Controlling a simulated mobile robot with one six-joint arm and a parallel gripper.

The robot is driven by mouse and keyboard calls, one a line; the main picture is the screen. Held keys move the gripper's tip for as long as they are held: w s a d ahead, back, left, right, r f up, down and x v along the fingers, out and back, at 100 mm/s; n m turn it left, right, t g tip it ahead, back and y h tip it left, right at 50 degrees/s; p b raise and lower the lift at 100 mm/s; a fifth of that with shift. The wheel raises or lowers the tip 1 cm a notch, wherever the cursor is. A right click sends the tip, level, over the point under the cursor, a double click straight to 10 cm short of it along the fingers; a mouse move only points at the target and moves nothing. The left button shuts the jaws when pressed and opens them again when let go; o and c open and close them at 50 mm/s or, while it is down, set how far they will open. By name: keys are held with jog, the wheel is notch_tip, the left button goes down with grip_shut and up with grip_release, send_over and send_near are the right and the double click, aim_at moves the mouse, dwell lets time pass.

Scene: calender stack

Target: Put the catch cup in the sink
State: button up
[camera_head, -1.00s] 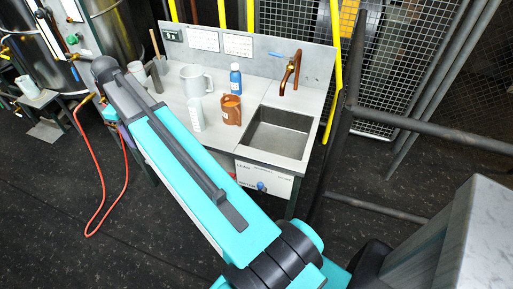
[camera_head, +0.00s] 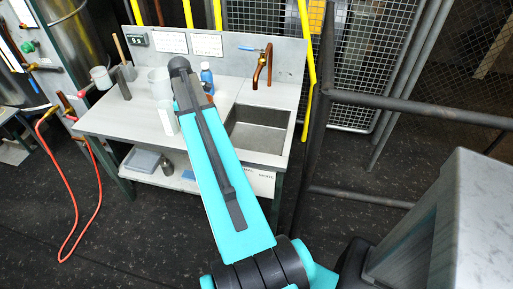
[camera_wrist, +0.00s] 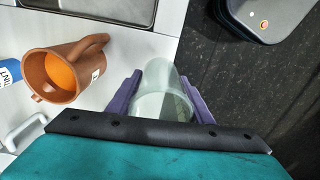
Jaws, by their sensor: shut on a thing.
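A clear, slightly greenish cup (camera_wrist: 160,78), which I take to be the catch cup, sits between the purple fingers of my gripper (camera_wrist: 159,84) in the wrist view. The fingers are shut on its sides, and it shows against the counter's edge and the dark floor. In the head view my arm hides the gripper and this cup. The sink (camera_head: 257,156) is a steel basin at the counter's right end, right of my arm, and looks empty. Part of it shows at the top left of the wrist view (camera_wrist: 90,20).
A brown mug (camera_wrist: 75,72) with orange inside stands on the counter close to the held cup. A blue bottle (camera_head: 207,77), a white beaker (camera_head: 167,117) and a grey jug (camera_head: 158,84) stand there too. A copper tap (camera_head: 262,68) rises behind the sink; railings are on the right.

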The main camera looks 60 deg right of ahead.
jog(key=s+d+f+b, duration=0.3)
jog(key=s+d+f, duration=0.3)
jog(key=s+d, duration=0.4)
jog(key=b, duration=0.2)
send_over(258, 148)
jog(key=s+a, duration=0.2)
jog(key=a, duration=0.2)
jog(key=shift+m, duration=0.4)
jog(key=shift+s+d+f, duration=0.15)
jog(key=shift+f, duration=2.05)
jog(key=shift+f+p, duration=0.5)
jog(key=shift+f, duration=2.65)
jog(key=shift+f, duration=1.85)
jog(key=shift+f, duration=0.15)
